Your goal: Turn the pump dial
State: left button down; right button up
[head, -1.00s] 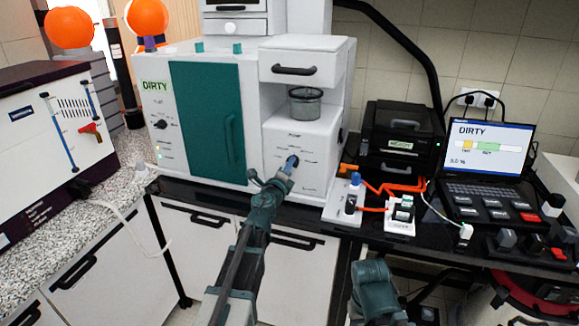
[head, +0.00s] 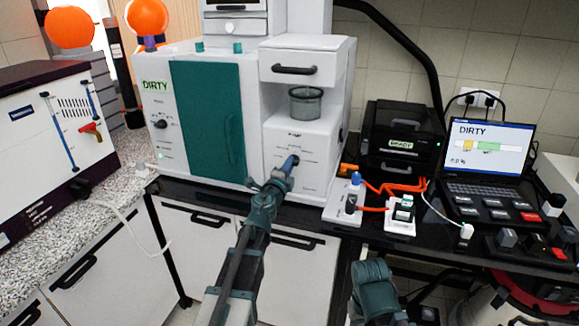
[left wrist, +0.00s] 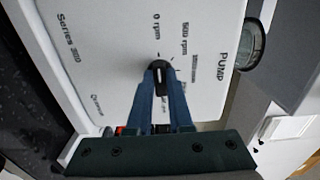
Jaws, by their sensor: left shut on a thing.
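The black pump dial (left wrist: 161,84) sits on a white panel marked PUMP, with 0 rpm and 500 rpm among its labels. My left gripper (left wrist: 157,73) has its blue fingers closed around the dial, one on each side. In the head view, my left gripper (head: 290,164) reaches the front of the white pump unit (head: 312,140), and its fingers hide most of the dial. The laptop screen (head: 487,142) reads DIRTY above a bar with yellow and green parts. My right gripper is not visible; only a teal part of my right arm shows at the bottom.
A clear cup (head: 305,102) stands on the pump unit's ledge, under a drawer with a black handle (head: 297,70). A teal-doored cabinet (head: 207,120) adjoins on the left. A black box (head: 402,140), switch boxes and orange cables lie to the right.

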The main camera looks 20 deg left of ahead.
pick_arm(q)
jog(key=c, duration=0.8)
grip_release()
